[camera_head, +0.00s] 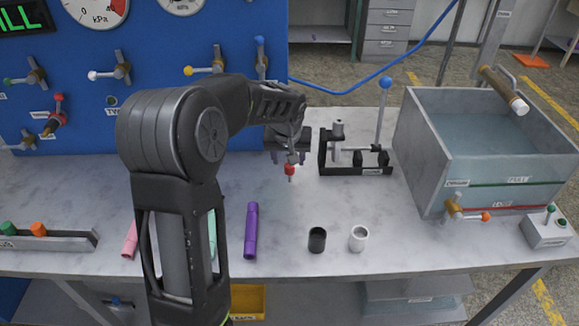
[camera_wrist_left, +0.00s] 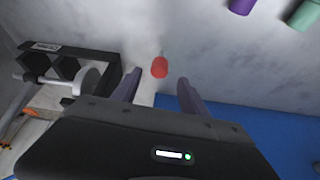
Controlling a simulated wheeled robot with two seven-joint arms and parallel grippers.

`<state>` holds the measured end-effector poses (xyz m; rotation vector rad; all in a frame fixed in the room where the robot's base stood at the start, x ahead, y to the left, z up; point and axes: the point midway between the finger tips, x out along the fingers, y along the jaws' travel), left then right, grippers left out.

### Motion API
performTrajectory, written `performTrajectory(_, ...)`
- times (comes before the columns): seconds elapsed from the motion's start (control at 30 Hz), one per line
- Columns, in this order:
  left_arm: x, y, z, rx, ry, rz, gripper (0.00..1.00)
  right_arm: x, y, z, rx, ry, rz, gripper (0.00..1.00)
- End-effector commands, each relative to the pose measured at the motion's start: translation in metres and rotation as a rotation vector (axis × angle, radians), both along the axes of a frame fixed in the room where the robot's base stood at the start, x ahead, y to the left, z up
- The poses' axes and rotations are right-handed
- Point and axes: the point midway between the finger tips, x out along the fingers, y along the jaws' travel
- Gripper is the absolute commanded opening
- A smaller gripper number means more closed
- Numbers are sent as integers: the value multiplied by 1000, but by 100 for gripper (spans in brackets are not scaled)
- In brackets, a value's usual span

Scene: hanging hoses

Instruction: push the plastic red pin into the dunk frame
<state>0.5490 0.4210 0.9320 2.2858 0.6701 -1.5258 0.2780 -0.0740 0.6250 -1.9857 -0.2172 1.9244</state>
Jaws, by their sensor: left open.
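The red pin (camera_head: 290,170) shows just below my left gripper (camera_head: 287,153) in the head view, with a thin pale tip pointing down. In the left wrist view the red pin (camera_wrist_left: 160,67) lies just beyond and between the fingertips of my left gripper (camera_wrist_left: 160,88), which is open with a gap around the pin. I cannot tell what supports the pin. The dunk frame appears to be the black frame (camera_head: 325,166) with grey parts and a blue-knobbed rod, right of the gripper; it also shows at left in the wrist view (camera_wrist_left: 104,82). My right gripper is not in view.
A grey water tank (camera_head: 420,148) stands right of the frame. A purple tube (camera_head: 251,231), a black cup (camera_head: 317,240) and a white cup (camera_head: 358,238) are near the bench front. A blue valve panel (camera_head: 150,75) stands behind. Bare bench lies between the pin and cups.

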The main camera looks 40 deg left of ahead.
Motion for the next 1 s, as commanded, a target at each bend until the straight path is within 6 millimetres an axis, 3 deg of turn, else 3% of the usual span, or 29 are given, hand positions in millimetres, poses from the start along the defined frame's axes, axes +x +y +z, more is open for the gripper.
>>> performTrajectory(0.3,7,5,-23,1,3,0,51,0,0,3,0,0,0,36)
performTrajectory(0.67,9,6,-26,0,1,0,51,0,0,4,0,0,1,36)
performTrajectory(1.0,22,13,-67,1,4,1,51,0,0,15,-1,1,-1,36)
